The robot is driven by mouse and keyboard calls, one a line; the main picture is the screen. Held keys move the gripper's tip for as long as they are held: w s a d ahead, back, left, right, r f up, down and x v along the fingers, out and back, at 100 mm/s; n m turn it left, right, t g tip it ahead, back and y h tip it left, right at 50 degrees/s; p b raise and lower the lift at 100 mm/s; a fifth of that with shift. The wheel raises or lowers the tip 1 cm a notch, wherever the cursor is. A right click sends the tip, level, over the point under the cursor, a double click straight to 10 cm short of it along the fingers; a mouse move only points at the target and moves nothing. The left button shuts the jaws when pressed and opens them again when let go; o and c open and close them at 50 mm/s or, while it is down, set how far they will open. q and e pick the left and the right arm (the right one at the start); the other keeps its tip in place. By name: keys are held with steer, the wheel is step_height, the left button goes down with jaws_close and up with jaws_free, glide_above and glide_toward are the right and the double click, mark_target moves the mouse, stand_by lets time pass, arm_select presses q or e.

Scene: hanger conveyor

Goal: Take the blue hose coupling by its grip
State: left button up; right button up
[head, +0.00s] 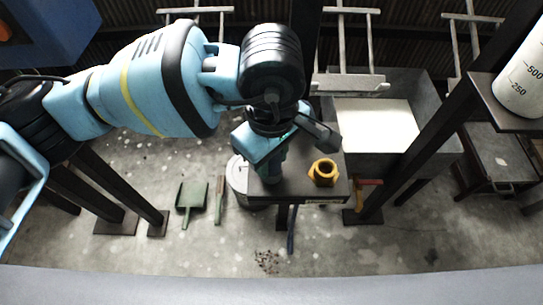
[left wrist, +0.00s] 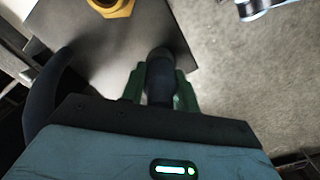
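My left gripper (head: 270,176) points down over the left part of a small dark stand (head: 310,188). In the left wrist view, a dark rounded cylinder (left wrist: 160,75) stands between its green fingers (left wrist: 160,92). It may be the blue hose coupling, but its colour is too dark to be sure. The fingers lie close along both sides of it; whether they press on it I cannot tell. In the head view my gripper hides this spot. A dark blue hose (head: 291,230) hangs below the stand's front edge. My right gripper is not in view.
A yellow hexagonal fitting (head: 323,172) stands on the stand, right of my left gripper; it also shows in the left wrist view (left wrist: 110,6). A grey bin (head: 430,100) stands behind, to the right. Dark posts flank the area. A green dustpan (head: 191,196) lies on the floor.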

arm_select(q)
steer(key=shift+c, duration=0.9)
steer(key=shift+r, duration=0.1)
steer(key=shift+r, duration=0.45)
steer(key=r, duration=0.2)
steer(key=shift+s+a+r, duration=0.25)
steer(key=shift+s+r, duration=0.05)
steer(key=s+a+r, duration=0.1)
steer(key=s+a, duration=0.8)
steer(key=s, duration=0.3)
steer(key=shift+a+r+b, duration=0.15)
steer(key=shift+r+b, duration=0.05)
steer(key=shift+b, duration=0.15)
